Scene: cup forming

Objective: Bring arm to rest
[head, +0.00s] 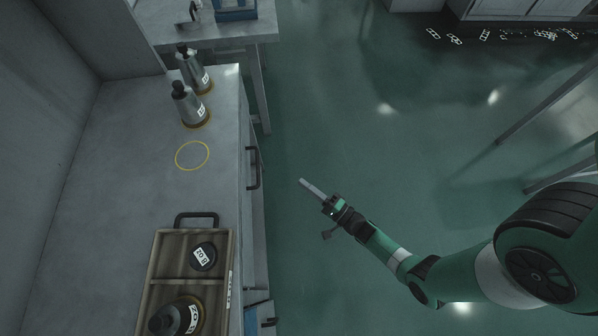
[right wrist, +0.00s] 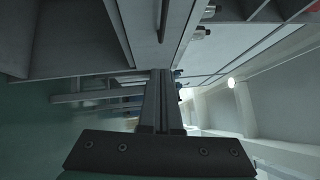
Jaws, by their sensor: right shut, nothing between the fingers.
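My right arm reaches in from the right in the head view, green with black joints. My right gripper (head: 312,188) is over the green floor, a little to the right of the cabinet's drawer handle, with its fingers pointing up and left. The fingers are shut together and empty. In the right wrist view the gripper (right wrist: 161,85) shows two parallel fingers close side by side, with nothing held. My left gripper is in neither view.
A grey counter (head: 110,165) on the left bears two silver bottles (head: 188,105) (head: 194,72) and an empty yellow ring (head: 192,155). A wooden tray (head: 168,265) holds labelled dark-topped containers. A drawer handle (head: 254,168) juts from the counter front. The floor (head: 380,130) is open.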

